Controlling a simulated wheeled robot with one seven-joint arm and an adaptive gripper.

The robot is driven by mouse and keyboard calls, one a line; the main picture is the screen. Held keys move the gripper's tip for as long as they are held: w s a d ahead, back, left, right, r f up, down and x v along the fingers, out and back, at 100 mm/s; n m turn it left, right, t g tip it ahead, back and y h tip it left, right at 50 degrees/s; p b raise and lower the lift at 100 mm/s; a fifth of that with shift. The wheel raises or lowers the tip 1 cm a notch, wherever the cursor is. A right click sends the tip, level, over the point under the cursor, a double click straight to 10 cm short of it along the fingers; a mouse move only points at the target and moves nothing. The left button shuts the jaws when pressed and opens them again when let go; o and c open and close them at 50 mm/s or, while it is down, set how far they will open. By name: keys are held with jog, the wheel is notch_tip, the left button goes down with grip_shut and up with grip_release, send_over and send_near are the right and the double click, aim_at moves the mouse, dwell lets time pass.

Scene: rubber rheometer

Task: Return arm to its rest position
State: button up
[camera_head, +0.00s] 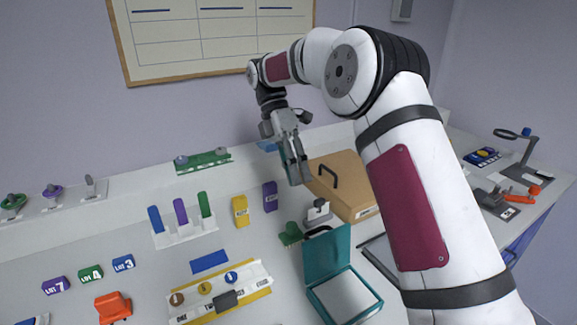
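My arm is white with dark red panels. It rises from the lower right and bends over to the left at its top. My gripper (294,166) hangs down at the end of the arm, grey and pointing downward. It is above the back part of the bench, left of a tan box. Its fingers look close together and nothing is visible between them, but the gap cannot be made out clearly. Nothing in view marks the rest position.
The tan box (350,190) with a dark handle stands at the gripper's right. An open teal case (330,262) is in front. A rack (183,234) holds blue, purple and green pieces. Lot blocks (90,273) and a numbered tray (222,293) lie left. Instruments (523,150) stand far right.

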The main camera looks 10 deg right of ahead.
jog(key=s+d+r+m+t+p, duration=0.1)
jog(key=s+d+r+m+t, duration=0.15)
jog(key=s+r+m, duration=0.45)
jog(key=s+d+r+m+t+p, duration=0.1)
jog(key=s+r+m+t, duration=0.3)
jog(key=s, duration=0.5)
jog(key=s+d+f+m+t+y, duration=0.1)
jog(key=s+m+t, duration=0.1)
jog(key=s+m, duration=0.3)
jog(key=s+d+f+m+t+y+p, duration=0.1)
jog(key=s+m, duration=0.4)
jog(key=s, duration=0.7)
jog(key=shift+d+f+t, duration=0.25)
jog(key=shift+d+t, duration=0.3)
jog(key=shift+t, duration=0.2)
